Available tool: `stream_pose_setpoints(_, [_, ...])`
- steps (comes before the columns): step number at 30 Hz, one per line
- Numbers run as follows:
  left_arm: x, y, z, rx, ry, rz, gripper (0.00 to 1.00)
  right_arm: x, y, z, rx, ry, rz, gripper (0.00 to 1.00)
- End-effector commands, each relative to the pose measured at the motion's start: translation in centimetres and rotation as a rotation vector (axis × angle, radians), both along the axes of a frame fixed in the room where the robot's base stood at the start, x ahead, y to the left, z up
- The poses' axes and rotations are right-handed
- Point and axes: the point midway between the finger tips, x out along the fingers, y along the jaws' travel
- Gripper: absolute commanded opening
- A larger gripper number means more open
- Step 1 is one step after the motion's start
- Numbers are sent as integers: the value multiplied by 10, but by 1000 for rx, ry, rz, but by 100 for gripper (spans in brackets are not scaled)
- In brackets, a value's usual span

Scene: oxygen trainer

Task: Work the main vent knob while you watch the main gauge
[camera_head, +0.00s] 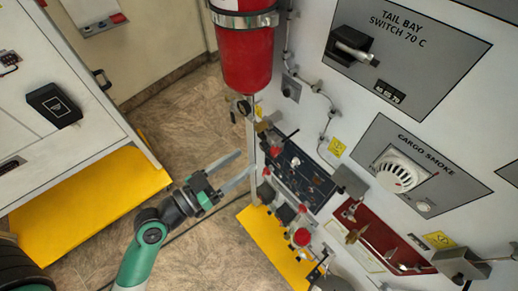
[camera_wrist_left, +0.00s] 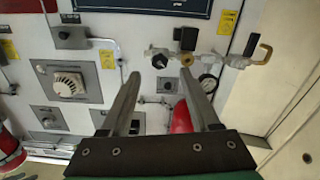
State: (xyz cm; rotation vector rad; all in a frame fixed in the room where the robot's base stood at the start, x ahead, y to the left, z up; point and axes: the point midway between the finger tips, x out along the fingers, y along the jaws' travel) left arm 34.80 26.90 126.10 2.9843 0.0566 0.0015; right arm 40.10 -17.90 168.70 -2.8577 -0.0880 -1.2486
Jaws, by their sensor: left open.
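My left gripper (camera_head: 244,163) is open and empty, reaching from the lower left toward the panel of valves and knobs (camera_head: 301,171). In the left wrist view the two fingers (camera_wrist_left: 160,78) stand apart with nothing between them. Beyond them a black knob (camera_wrist_left: 159,61) sits on a metal pipe assembly, with a brass fitting beside it. A small round gauge (camera_wrist_left: 208,82) is just right of the right fingertip; its reading is too small to tell. A small gauge (camera_head: 243,107) also shows under the red cylinder. I cannot tell which knob is the main vent knob. My right gripper is not in view.
The red cylinder (camera_head: 247,58) hangs above the gripper. Several red knobs (camera_head: 302,237) stand lower on the panel. A cargo smoke detector (camera_head: 396,174) is at right, a white cabinet (camera_head: 60,130) at left. The floor between is clear.

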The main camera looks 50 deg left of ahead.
Motion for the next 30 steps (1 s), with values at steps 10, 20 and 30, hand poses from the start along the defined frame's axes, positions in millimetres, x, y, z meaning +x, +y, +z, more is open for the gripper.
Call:
stream_pose_setpoints(10, [61,2,3,-1,-2,-2,62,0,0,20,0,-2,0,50])
stream_pose_setpoints(20, [65,2,2,-1,-2,0,59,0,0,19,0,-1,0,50])
stream_pose_setpoints(30, [64,2,2,-1,-1,0,0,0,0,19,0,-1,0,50])
